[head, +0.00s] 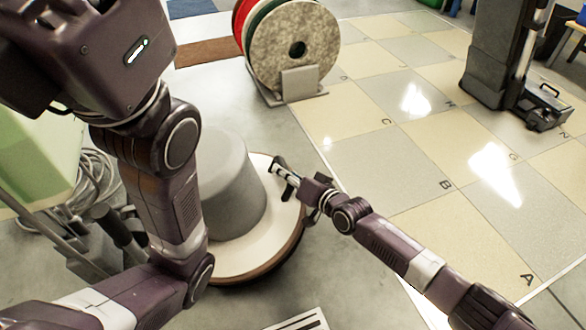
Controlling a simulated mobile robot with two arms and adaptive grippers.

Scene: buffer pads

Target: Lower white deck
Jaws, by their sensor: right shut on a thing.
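The white deck (257,258) is a broad round disc with a brown lower rim, left of the picture's middle. A grey tapered housing (226,180) stands on top of it. My right gripper (283,178) reaches in from the lower right and is shut on the deck at its right edge. The exact grip is small and partly hidden by the dark fingers. I cannot tell how far the deck's underside is from the floor. My left arm crosses in front of the deck's left side and hides part of it. My left gripper is out of view.
A cable reel (316,42) stands behind the deck. A coiled grey hose or cable (92,178) and a pale green box (40,160) are at the left. A dark wheeled machine (490,65) is at the far right. The tiled floor (400,150) to the right is mostly clear.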

